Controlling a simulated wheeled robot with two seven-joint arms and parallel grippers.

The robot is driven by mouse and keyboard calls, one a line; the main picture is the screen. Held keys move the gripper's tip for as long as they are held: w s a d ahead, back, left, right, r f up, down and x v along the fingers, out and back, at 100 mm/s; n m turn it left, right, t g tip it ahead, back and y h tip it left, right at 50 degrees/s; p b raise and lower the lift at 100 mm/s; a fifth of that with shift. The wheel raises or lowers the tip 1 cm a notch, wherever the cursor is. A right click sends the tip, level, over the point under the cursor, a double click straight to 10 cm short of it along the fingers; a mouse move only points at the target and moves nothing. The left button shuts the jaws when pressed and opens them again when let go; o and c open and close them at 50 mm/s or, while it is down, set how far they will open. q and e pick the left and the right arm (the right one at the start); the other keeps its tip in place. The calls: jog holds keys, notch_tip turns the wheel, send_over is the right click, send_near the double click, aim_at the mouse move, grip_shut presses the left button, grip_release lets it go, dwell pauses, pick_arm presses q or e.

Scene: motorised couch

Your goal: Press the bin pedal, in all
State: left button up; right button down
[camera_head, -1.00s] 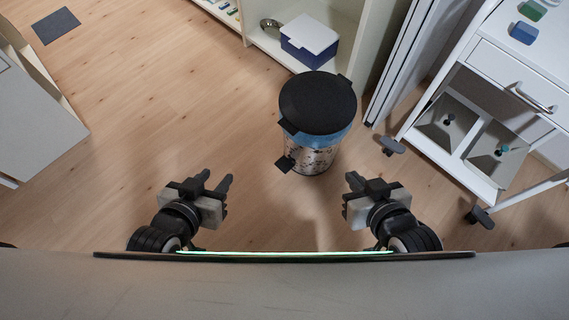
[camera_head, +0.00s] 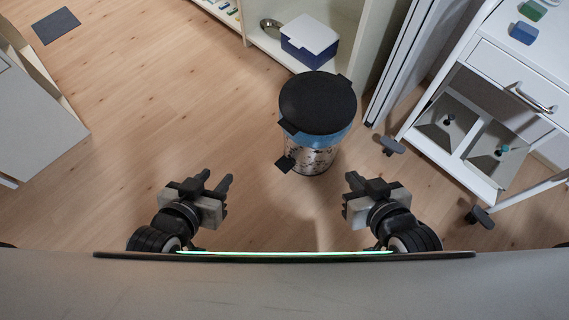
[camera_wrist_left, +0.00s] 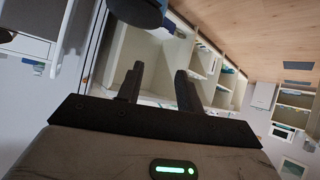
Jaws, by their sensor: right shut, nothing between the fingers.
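The bin (camera_head: 312,155) stands upright on the floor ahead, a patterned metal cylinder with a blue band and a black lid (camera_head: 317,102) that is closed. Its black pedal (camera_head: 285,164) sticks out low at its front left. My left gripper (camera_head: 218,178) is open and empty, to the left of the pedal and apart from it. In the left wrist view its two fingers (camera_wrist_left: 158,85) stand apart with nothing between them. My right gripper (camera_head: 352,178) is shut and empty, to the right of the pedal and nearer to me than the bin.
A white trolley (camera_head: 480,190) with a drawer and castors stands at right. A shelf unit with a blue box (camera_head: 308,50) is behind the bin. A white cabinet (camera_head: 35,125) is at left. The wooden floor left of the bin is clear.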

pick_arm(q)
jog(key=shift+c, duration=0.3)
grip_shut()
dwell(1.5)
